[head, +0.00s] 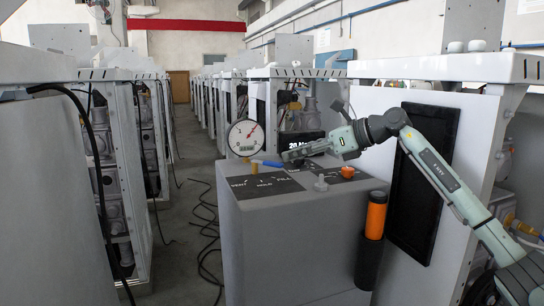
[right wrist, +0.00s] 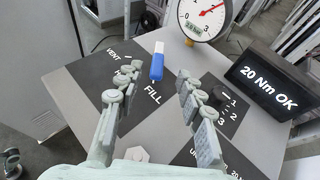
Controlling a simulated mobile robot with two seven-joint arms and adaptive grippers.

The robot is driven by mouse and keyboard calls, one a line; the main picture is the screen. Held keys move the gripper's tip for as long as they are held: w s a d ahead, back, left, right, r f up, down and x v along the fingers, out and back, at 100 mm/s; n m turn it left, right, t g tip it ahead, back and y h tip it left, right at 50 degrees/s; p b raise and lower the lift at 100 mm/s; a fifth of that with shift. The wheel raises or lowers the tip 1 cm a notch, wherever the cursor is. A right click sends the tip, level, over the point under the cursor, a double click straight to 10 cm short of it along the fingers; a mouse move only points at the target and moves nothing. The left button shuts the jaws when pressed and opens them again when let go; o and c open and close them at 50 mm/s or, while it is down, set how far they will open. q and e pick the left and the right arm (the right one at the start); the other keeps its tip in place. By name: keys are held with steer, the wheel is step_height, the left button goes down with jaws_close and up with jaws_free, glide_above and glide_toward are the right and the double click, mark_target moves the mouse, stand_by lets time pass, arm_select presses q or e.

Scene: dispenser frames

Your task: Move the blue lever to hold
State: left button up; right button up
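The blue lever (right wrist: 157,66) has a white end and shows between my right gripper's fingers (right wrist: 156,80). The lever also shows in the head view (head: 269,163), at the back of the grey box's top. In the wrist view its blue end lies near the FILL label (right wrist: 152,94), and the VENT label (right wrist: 121,69) is to its left. The HOLD label (head: 277,183) shows in the head view. My right gripper (head: 291,155) is open, with a finger on each side of the lever; I cannot tell whether they touch it. My left gripper is not in view.
A round gauge (head: 245,138) stands behind the lever. A "20 Nm OK" display (right wrist: 270,87) is to the right in the wrist view. An orange knob (head: 320,183) and an orange-handled tool (head: 376,216) are near the box's right side. A cabled aisle lies left.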

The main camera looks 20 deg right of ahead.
mark_target(267, 161)
steer(key=x, duration=0.6)
steer(key=shift+w+a+f, duration=0.15)
steer(key=shift+a+f, duration=0.05)
steer(key=shift+a, duration=0.05)
jaws_close()
